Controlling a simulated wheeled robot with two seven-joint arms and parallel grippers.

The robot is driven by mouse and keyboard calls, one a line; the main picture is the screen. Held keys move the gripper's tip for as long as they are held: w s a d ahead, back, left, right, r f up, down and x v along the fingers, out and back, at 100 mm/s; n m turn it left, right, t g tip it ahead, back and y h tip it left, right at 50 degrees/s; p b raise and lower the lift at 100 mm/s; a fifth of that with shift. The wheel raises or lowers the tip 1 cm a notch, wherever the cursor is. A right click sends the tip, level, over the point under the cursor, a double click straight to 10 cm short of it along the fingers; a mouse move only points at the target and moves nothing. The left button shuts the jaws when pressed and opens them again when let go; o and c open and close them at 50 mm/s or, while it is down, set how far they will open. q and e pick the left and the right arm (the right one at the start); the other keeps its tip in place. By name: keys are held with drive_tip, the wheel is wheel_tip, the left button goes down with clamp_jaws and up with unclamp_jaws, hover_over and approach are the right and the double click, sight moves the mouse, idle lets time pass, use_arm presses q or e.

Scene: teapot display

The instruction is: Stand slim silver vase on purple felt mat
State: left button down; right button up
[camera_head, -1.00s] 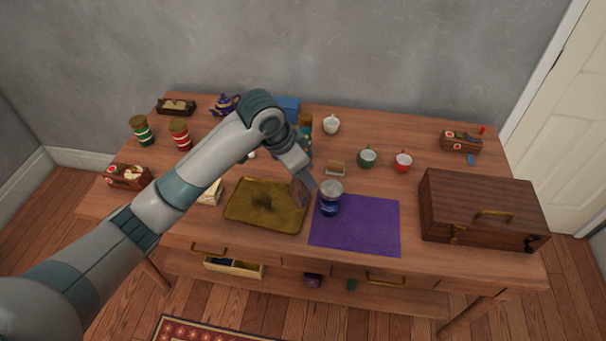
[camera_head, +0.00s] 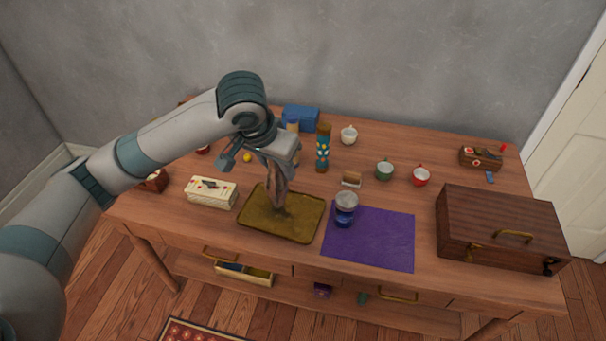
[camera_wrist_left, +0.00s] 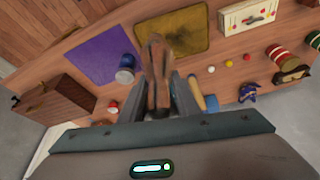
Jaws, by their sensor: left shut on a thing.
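My left gripper (camera_head: 283,158) is shut on the slim silver vase (camera_head: 275,195), whose shiny side mirrors brown. The vase hangs roughly upright below the fingers, over the brass-coloured tray. I cannot tell whether its foot touches the tray. In the left wrist view the vase (camera_wrist_left: 157,75) stands out from between the fingers (camera_wrist_left: 158,100). The purple felt mat (camera_head: 375,245) lies flat to the right of the tray; it also shows in the left wrist view (camera_wrist_left: 98,55). A blue tin with a grey lid (camera_head: 345,211) stands at the mat's left edge. My right gripper is out of view.
The brass-coloured tray (camera_head: 250,222) lies left of the mat. A patterned bottle (camera_head: 322,150) and several cups, among them a green one (camera_head: 385,170), stand behind. A wooden chest (camera_head: 500,230) is to the right. Most of the mat is bare.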

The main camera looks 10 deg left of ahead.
use_arm(q)
drive_tip(key=a+n, duration=0.1)
drive_tip(key=s+a+r+n, duration=0.1)
drive_tip(key=s+a+r+n+y, duration=0.1)
drive_tip(key=a, duration=0.1)
drive_tip(key=shift+s+r+t, duration=0.1)
drive_tip(key=shift+s+t, duration=0.15)
drive_tip(key=shift+t, duration=0.05)
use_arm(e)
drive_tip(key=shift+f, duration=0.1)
use_arm(q)
drive_tip(key=shift+w, duration=0.1)
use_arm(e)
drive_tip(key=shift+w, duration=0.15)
